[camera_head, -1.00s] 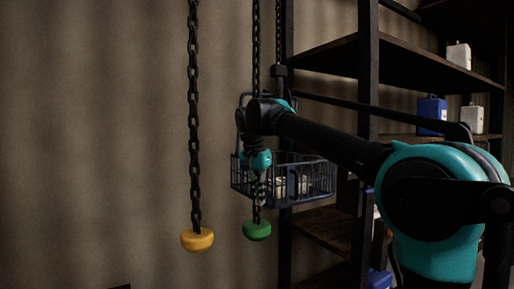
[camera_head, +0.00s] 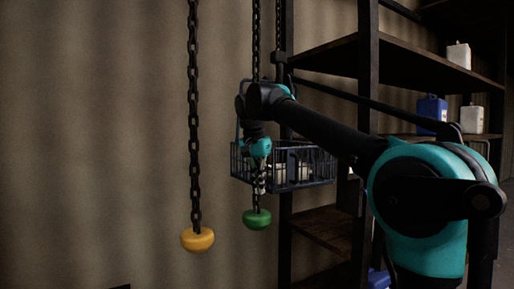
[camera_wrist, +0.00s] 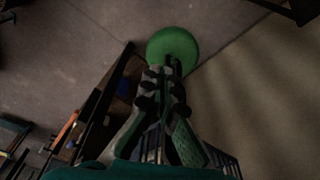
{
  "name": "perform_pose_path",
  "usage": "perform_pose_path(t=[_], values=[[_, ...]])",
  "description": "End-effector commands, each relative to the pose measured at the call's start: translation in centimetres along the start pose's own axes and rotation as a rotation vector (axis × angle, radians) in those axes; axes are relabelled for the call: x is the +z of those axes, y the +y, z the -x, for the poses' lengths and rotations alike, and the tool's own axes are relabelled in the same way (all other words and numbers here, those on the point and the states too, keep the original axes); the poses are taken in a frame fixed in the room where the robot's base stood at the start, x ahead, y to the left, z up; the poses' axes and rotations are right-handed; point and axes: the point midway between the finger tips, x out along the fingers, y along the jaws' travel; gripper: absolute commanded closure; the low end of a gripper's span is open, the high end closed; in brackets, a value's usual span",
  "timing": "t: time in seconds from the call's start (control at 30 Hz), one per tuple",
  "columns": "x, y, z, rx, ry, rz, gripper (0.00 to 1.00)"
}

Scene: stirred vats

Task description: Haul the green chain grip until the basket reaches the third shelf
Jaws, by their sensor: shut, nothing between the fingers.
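The green chain grip (camera_head: 257,219) hangs at the end of a dark chain, left of the shelf rack. It also shows in the wrist view (camera_wrist: 173,47), just beyond my fingertips. My gripper (camera_head: 260,183) points down at this chain, just above the green grip. Its fingers (camera_wrist: 165,85) are shut, with nothing held between them; they partly hide the chain. The blue wire basket (camera_head: 310,167) hangs behind my gripper with pale items inside. Its rim is slightly below the level of the middle shelf (camera_head: 400,137) in the picture. My arm hides part of it.
A yellow chain grip (camera_head: 197,240) hangs on another chain to the left. The dark rack (camera_head: 368,90) stands at the right, with an upper shelf (camera_head: 400,62) and a lower shelf (camera_head: 325,228). White and blue containers (camera_head: 432,112) stand on it. The wall at left is clear.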

Motion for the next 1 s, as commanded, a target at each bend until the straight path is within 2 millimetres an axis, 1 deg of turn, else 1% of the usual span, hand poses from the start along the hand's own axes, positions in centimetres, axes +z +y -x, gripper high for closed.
perform_pose_path(t=[0.03,0.33,0.43,0.83,1.0], values=[[0.1,-0.3,-0.1,-0.004,0.000,0.004,1.00],[0.1,-0.3,-0.1,-0.004,0.000,0.004,1.00],[0.0,-0.3,0.2,-0.004,0.000,0.004,1.00],[-0.7,-0.3,3.6,-0.004,0.000,0.004,1.00],[-0.9,-0.3,4.6,-0.004,0.000,0.004,1.00]])
